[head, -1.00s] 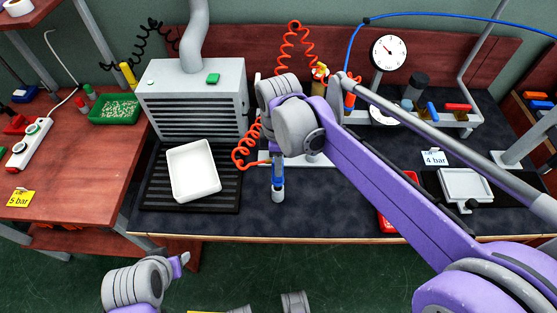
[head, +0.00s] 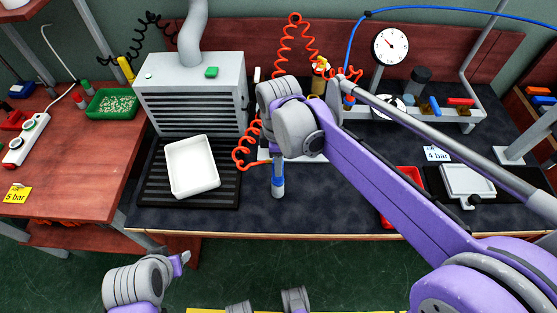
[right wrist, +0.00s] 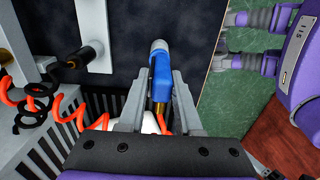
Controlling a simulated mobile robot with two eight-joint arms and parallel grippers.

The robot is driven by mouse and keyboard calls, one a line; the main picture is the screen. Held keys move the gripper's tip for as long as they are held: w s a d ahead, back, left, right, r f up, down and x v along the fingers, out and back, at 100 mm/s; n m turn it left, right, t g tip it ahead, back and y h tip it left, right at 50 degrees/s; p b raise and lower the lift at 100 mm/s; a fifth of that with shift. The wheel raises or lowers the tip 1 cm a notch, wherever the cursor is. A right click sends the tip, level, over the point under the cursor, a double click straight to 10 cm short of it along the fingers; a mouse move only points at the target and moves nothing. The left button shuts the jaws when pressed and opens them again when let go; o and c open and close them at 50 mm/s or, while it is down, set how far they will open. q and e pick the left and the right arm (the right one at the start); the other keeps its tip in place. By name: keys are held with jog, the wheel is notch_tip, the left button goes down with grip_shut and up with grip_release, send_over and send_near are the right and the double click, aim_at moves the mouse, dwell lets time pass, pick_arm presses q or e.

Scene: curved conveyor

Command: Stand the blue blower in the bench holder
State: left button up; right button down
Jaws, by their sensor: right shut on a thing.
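The blue blower (head: 278,186) hangs below my right wrist at the front of the bench, its grey end pointing down. My right gripper (right wrist: 160,80) is shut on the blower's blue body (right wrist: 162,68) in the right wrist view, where its grey end projects past the fingers. In the head view the right fingers are largely hidden by my wrist. A pale flat base (head: 318,160) lies behind the blower, partly covered by my wrist; I cannot tell whether it is the bench holder. My left gripper (head: 181,262) is low in front of the bench, away from the blower; its jaw opening is unclear.
A coiled orange hose (head: 243,157) runs beside the blower. A white tray (head: 193,184) sits on a black ribbed mat to the left, below a grey vented box (head: 192,100). A red tray (head: 390,217) and a rack (head: 450,114) are right. The dark front bench (head: 335,212) is clear.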

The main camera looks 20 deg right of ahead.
jog(key=shift+f, duration=0.5)
jog(key=c, duration=0.5)
grip_release()
notch_tip(320, 180, up, 11)
jog(key=shift+f+p, duration=0.1)
jog(key=shift+p, duration=0.35)
jog(key=s+d+f+m+t+p, duration=0.1)
jog(key=s+d+f+m+p, duration=0.1)
jog(key=s+m, duration=0.2)
jog(key=s+d+f+m+t+p, duration=0.2)
jog(key=s+f+m, duration=0.1)
jog(key=s+m, duration=0.2)
jog(key=s+d+f+m+t+p, duration=0.2)
jog(key=s+f+m, duration=0.1)
jog(key=s+m, duration=0.2)
jog(key=shift+d+m, duration=0.25)
jog(key=shift+m, duration=0.15)
